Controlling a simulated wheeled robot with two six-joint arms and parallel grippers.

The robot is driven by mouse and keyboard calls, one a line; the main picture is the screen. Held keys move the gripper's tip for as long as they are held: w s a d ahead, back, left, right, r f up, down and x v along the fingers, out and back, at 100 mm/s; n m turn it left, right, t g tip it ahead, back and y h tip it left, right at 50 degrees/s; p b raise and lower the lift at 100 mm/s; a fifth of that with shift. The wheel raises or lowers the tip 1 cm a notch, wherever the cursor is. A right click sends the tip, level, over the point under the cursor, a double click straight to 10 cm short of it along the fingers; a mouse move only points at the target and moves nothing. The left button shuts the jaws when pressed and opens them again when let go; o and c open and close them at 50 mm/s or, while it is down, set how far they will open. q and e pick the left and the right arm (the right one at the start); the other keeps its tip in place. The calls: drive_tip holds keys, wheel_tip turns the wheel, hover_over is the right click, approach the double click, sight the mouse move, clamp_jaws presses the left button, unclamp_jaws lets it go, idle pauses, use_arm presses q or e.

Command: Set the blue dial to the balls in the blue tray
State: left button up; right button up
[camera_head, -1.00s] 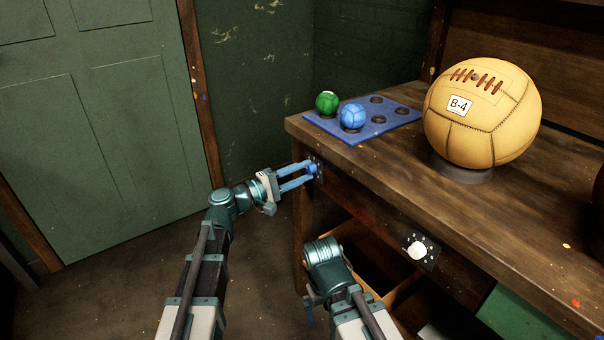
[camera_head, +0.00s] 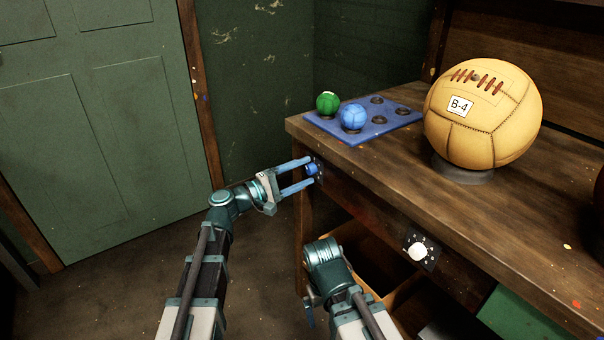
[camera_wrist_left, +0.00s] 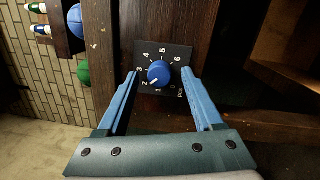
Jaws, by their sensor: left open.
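The blue dial (camera_wrist_left: 159,70) sits on a black plate marked 1 to 6 on the bench's front edge. Its white mark points down-left in the left wrist view, around 1 to 2; I cannot tell exactly which. The dial also shows in the head view (camera_head: 312,169). My left gripper (camera_head: 309,171) is open, its fingertips on either side of the dial with gaps. The blue tray (camera_head: 392,123) lies on the bench top with a green ball (camera_head: 327,103) and a blue ball (camera_head: 352,116); its other visible cups are empty. My right gripper (camera_head: 309,312) hangs low, mostly hidden.
A large tan ball (camera_head: 482,112) labelled B-4 rests on a dark stand on the bench (camera_head: 395,165). A white dial (camera_head: 418,251) is on the bench front to the right. Open wooden compartments lie below. The floor left of the bench is clear.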

use_arm(q)
drive_tip(key=shift+a, duration=0.1)
drive_tip(key=b+v, duration=0.1)
drive_tip(key=v, duration=1.2)
drive_tip(key=shift+s+a, duration=0.2)
drive_tip(key=shift+s, duration=0.05)
drive_tip(key=s+d+f+m+g+y, duration=0.3)
drive_tip(key=s+d+f+g, duration=0.1)
drive_tip(key=d+f, duration=0.25)
drive_tip(key=s+d+f+m+g+y, duration=0.2)
drive_tip(key=s+d+f+m+g, duration=0.1)
drive_tip(key=s+d+f, duration=0.3)
drive_tip(key=s+a+f+m+g+y, duration=0.3)
drive_tip(key=s+a+f+m+y, duration=0.3)
drive_tip(key=s+f+y, duration=0.3)
drive_tip(key=shift+a+f+y, duration=0.15)
drive_tip(key=shift+f+y, duration=0.9)
drive_tip(key=shift+y, duration=0.75)
drive_tip(key=shift+s, duration=0.1)
